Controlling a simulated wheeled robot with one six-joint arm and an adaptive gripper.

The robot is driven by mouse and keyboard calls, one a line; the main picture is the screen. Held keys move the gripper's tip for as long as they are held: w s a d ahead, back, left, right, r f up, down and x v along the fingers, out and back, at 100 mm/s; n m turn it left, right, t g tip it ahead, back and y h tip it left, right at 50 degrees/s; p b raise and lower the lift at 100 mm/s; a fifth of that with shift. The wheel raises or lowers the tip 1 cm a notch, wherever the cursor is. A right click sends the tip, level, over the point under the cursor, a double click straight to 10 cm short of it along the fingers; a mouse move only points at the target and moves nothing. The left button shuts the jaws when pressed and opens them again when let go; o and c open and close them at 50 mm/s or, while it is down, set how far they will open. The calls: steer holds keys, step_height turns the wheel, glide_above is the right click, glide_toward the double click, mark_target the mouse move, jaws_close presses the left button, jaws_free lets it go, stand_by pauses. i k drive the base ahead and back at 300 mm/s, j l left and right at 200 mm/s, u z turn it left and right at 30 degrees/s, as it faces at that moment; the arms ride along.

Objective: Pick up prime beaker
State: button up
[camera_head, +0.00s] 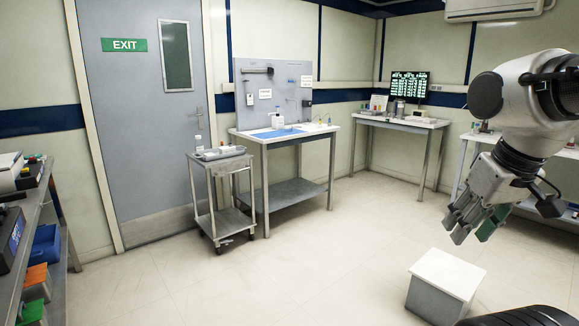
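I cannot pick out the prime beaker for certain. A small white container (277,121) stands on the bench (260,138) against the grey panel, behind a blue mat (277,133). A small greyish vessel (399,108) stands on the far corner bench, too small to identify. My gripper (470,226) hangs at the right, pointing down over the floor, far from both benches. Its fingers look spread, with a green patch on one, and I see nothing held between them.
A wheeled trolley (221,189) with a tray and bottles stands left of the bench. A shelf unit (38,225) with bins and devices lines the left edge. The corner bench (402,123) holds a monitor (409,85). The middle floor (300,255) is clear.

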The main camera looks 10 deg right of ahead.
mark_target(288, 124)
steer(key=i, duration=4.5)
steer(key=i+z, duration=0.2)
steer(key=i, duration=0.2)
steer(key=i+j+z, duration=0.2)
steer(key=i, duration=0.15)
steer(key=i+l, duration=0.1)
steer(key=l, duration=0.4)
steer(key=i+l, duration=0.1)
steer(key=l, duration=0.4)
